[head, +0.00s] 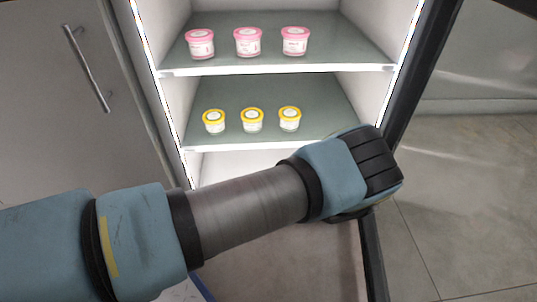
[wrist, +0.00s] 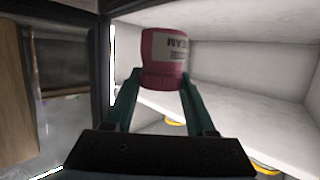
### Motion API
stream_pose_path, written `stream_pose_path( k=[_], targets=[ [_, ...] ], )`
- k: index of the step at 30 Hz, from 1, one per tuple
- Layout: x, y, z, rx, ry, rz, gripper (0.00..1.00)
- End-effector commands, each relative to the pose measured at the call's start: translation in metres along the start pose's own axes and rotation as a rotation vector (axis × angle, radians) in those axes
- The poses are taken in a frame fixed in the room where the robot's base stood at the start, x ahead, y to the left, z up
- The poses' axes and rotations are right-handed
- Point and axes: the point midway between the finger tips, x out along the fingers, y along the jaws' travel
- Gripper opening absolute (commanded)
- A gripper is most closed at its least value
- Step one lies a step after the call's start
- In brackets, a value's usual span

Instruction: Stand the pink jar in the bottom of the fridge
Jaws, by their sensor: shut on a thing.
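The pink jar (wrist: 164,56) is between the two green fingers of my gripper (wrist: 161,80) in the wrist view, and the gripper is shut on it. Its label lettering appears upside down in that view. The open fridge (head: 345,85) is lit inside in the head view. Its bottom compartment (head: 235,166) shows as a pale strip below the lower shelf, partly hidden by my arm. In the head view my wrist is in front of the fridge's lower right, and it hides the fingers and the held jar.
Several pink-lidded jars (head: 247,42) stand on the upper shelf (head: 270,70). Yellow-lidded jars (head: 252,119) stand on the lower shelf (head: 260,145). The fridge door frame (head: 421,65) stands open at the right. A cabinet with a handle (head: 87,68) is at the left. Floor (head: 460,200) is clear at right.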

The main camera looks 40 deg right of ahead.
Motion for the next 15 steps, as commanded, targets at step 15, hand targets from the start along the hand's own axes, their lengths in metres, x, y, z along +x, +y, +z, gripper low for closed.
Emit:
stream_pose_path(
  k=[15],
  targets=[
    [0.085, -0.088, -0.021, 0.005, 0.002, 0.002, 0.0]
  ],
)
